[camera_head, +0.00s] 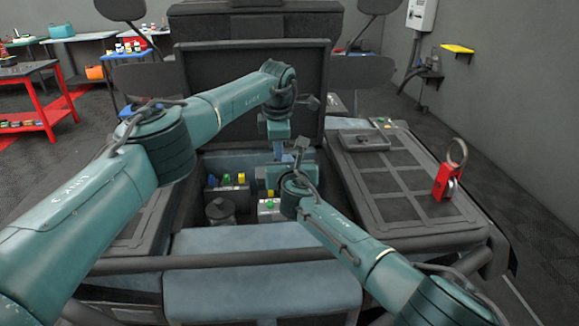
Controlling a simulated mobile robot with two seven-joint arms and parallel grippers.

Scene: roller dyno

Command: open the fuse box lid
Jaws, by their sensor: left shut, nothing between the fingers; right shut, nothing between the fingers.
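A broad dark panel (205,75) stands upright behind the open bay in the head view. Inside the bay are small coloured parts, among them a yellow one (241,178) and a green one (226,179). I cannot tell for certain which part is the fuse box lid. My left gripper (278,150) points down over the bay in front of the panel, shut and empty. My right gripper (269,192) is just below it over the bay's right part, shut and empty. The arms hide part of the bay and panel, and contact cannot be judged.
A dark round-topped part (220,210) stands in the bay. On the right deck lie a flat dark piece (363,140) and a red padlock-like device (447,182). A blue-grey padded front edge (260,290) borders the bay. A red workbench (38,115) stands far left.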

